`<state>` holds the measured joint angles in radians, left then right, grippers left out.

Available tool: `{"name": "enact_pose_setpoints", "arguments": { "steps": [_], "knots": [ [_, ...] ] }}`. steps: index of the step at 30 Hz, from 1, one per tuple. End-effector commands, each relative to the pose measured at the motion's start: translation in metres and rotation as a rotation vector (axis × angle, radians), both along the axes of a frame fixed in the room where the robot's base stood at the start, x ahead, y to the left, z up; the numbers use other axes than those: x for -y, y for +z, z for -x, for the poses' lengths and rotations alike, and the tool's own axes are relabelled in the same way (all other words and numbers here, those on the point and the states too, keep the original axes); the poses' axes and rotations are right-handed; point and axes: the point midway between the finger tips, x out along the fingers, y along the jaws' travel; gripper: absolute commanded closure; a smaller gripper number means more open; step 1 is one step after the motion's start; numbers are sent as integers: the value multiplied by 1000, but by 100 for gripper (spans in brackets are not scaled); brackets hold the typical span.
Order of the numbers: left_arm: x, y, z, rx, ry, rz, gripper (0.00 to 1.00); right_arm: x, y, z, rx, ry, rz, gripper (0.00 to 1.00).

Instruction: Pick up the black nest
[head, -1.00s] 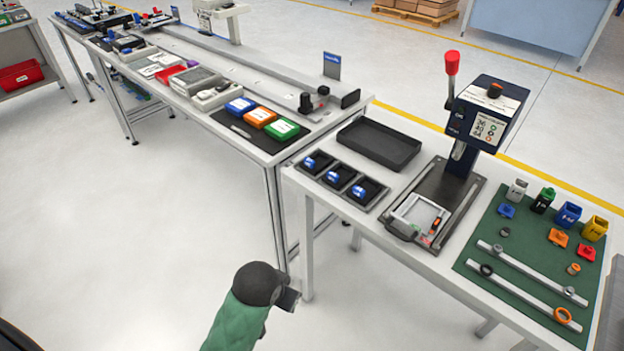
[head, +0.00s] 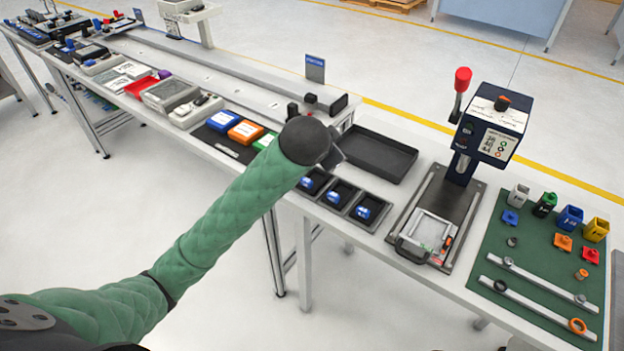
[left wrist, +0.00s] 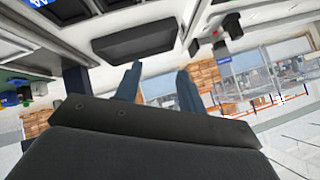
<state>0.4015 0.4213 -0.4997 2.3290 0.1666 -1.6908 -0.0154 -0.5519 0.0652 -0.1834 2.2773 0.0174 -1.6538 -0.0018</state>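A small dark block, black with green on top (head: 545,205), stands at the back of the green mat on the right, between a white block and a blue block. It is the nearest match to a black nest, but I cannot tell for sure. My left gripper (head: 338,156) is high over the bench, mostly hidden behind its own dark wrist, and far left of that block. In the left wrist view its two fingers (left wrist: 158,78) are apart with nothing between them. My right gripper is not in view.
An empty black tray (head: 372,153) lies behind three small black trays with blue parts (head: 340,195). A press (head: 490,130) with a red-knobbed lever stands between them and the green mat (head: 530,263). Blue, orange and green boxes sit on the left bench.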

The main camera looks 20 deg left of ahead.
Motion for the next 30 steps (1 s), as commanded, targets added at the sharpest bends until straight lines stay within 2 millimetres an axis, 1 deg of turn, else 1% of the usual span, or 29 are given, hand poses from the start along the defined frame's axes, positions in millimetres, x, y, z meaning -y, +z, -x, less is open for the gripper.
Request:
{"name": "enact_pose_setpoints", "arguments": {
  "steps": [1, 7, 12, 16, 20, 22, 26, 30],
  "knots": [
    [0, 15, -9, 13, -19, -26, 60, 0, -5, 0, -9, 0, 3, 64],
    [2, 50, -34, 21, -102, -134, 60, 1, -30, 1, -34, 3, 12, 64],
    [-3, 67, -53, -15, -177, -242, 60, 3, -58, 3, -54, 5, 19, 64],
    [-13, 68, -64, -75, -240, -328, 60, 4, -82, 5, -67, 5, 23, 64],
    [-26, 58, -70, -168, -314, -412, 60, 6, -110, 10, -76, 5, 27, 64],
    [-37, 45, -71, -246, -369, -458, 60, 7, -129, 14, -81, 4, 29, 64],
    [-53, 8, -64, -412, -500, -518, 60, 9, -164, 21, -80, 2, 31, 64],
    [-61, -31, -46, -581, -681, -538, 60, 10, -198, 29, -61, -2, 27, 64]
  ]
}}
